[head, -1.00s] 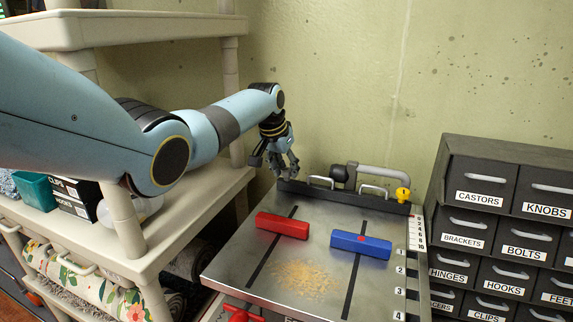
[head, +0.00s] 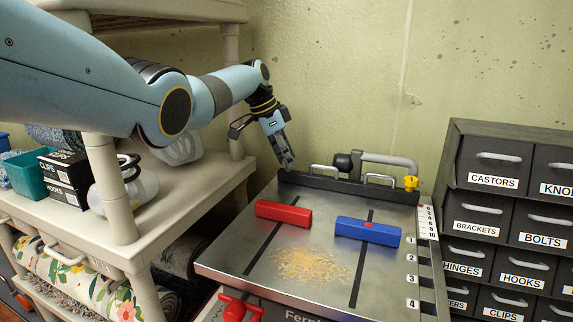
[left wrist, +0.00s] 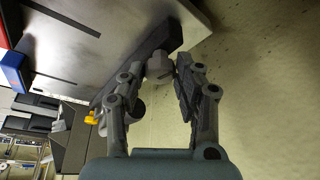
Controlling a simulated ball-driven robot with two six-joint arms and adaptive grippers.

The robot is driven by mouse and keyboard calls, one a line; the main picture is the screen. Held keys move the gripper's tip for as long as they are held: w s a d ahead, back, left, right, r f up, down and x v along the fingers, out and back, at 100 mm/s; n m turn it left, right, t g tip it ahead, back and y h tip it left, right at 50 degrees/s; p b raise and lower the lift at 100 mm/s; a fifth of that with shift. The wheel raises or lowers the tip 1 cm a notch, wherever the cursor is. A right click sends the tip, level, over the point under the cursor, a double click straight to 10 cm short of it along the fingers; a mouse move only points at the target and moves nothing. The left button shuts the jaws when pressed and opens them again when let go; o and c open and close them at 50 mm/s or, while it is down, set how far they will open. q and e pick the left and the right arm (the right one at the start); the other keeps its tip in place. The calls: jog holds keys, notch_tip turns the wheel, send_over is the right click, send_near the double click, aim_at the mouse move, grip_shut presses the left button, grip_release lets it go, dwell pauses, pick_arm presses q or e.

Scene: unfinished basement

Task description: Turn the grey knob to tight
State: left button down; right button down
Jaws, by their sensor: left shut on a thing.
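The grey knob (left wrist: 159,66) shows in the left wrist view, between my fingertips, beside the dark fence at the edge of the metal table top. My left gripper (left wrist: 174,66) is shut on it. In the head view my left gripper (head: 288,163) points down at the left end of the dark fence (head: 345,187), behind the metal top (head: 215,262). The knob is hidden there by my fingers and the fence. Any tight marking is not visible. My right gripper is in neither view.
A red block (head: 284,213) and a blue block (head: 367,231) lie on the top, with sawdust (head: 310,265) in front. A grey pipe handle (head: 385,158) and a yellow knob (head: 411,183) are at the back right. Drawers (head: 487,212) stand right, shelves (head: 190,192) left.

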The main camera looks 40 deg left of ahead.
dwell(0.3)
pick_arm(q)
jog(key=c, duration=0.9)
grip_release()
jog(key=shift+c, duration=0.2)
jog(key=v, duration=0.7)
jog(key=shift+r, duration=0.3)
jog(key=shift+a, duration=0.1)
